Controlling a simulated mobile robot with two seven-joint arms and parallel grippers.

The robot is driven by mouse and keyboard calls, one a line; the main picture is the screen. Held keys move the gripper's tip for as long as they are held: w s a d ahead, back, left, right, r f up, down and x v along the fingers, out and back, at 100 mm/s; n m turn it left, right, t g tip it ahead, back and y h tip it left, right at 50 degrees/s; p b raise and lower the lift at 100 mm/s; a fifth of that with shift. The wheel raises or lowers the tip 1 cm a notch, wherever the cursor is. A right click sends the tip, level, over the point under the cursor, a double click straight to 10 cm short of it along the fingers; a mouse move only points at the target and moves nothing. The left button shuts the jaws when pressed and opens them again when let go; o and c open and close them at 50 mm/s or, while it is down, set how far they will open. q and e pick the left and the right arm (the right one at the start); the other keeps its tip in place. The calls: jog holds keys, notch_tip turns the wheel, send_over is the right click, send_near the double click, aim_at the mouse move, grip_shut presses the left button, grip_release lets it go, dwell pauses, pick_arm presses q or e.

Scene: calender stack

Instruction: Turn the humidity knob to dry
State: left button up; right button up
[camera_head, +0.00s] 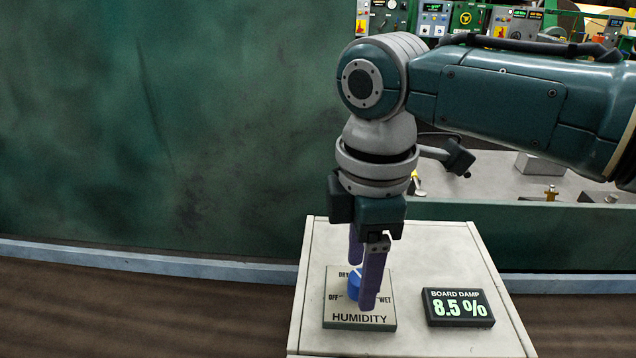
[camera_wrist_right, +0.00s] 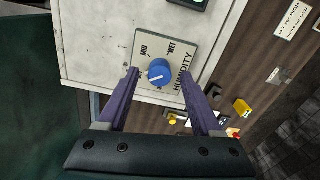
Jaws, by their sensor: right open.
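The blue humidity knob (camera_head: 353,285) sits on a square plate (camera_head: 345,322) labelled DRY, OFF, WET and HUMIDITY. It also shows in the right wrist view (camera_wrist_right: 160,71), with a white mark on its face towards the picture's lower left. I cannot tell exactly which label the mark meets. My right gripper (camera_head: 362,286) points down over the plate, with its purple fingers open. In the wrist view the fingertips (camera_wrist_right: 160,78) lie on either side of the knob, with gaps visible. In the head view the near finger hides part of the knob. My left gripper is not in view.
A black display (camera_head: 458,307) reading BOARD DAMP 8.5 % sits right of the plate on the pale console top (camera_head: 420,240). A large green wall (camera_head: 180,120) stands at the left. Control panels (camera_head: 450,18) and machinery stand behind.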

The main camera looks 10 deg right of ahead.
notch_tip(320, 180, up, 9)
jog(key=shift+b, duration=0.45)
jog(key=s+a+f+m+t+y, duration=0.1)
jog(key=s+a+f+m+y, duration=0.3)
jog(key=s+f, duration=0.45)
jog(key=s+d+m+t+h, duration=0.3)
jog(key=s+d+m+h, duration=0.1)
jog(key=s+d+m, duration=0.7)
notch_tip(320, 180, up, 27)
jog(key=s+p, duration=0.1)
jog(key=p, duration=2.5)
jog(key=shift+f, duration=0.2)
